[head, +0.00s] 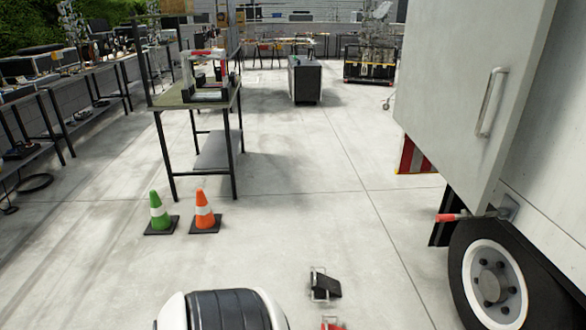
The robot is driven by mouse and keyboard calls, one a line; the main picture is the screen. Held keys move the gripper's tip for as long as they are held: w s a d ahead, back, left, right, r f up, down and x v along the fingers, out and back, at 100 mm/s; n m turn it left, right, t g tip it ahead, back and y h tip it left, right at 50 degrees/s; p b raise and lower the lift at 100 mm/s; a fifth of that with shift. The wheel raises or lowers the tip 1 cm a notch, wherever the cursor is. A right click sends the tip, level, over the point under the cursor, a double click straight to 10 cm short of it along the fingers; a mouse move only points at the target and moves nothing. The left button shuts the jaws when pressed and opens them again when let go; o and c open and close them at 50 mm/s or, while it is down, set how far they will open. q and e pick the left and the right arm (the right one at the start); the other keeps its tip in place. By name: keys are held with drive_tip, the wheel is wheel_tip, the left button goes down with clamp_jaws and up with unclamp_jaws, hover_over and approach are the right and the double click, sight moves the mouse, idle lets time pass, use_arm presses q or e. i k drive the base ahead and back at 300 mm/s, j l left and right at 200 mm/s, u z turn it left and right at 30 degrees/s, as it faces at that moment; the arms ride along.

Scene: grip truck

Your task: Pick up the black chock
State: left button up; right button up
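The black chock (328,287) lies on the pale concrete floor at the lower middle of the head view, left of the truck's wheel (493,283). It is a small dark wedge with a light metal frame or handle at its left side. A red thing (332,324), perhaps another chock, lies just nearer to me and is cut off by the bottom edge. Neither of my grippers shows in this view, and nothing is seen touching the black chock.
The white truck (480,90) fills the right side, with its wheel near the floor. A green cone (158,212) and an orange cone (204,211) stand at the left before a metal workbench (195,100).

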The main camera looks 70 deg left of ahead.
sight(321, 284)
drive_tip(key=u, duration=1.9)
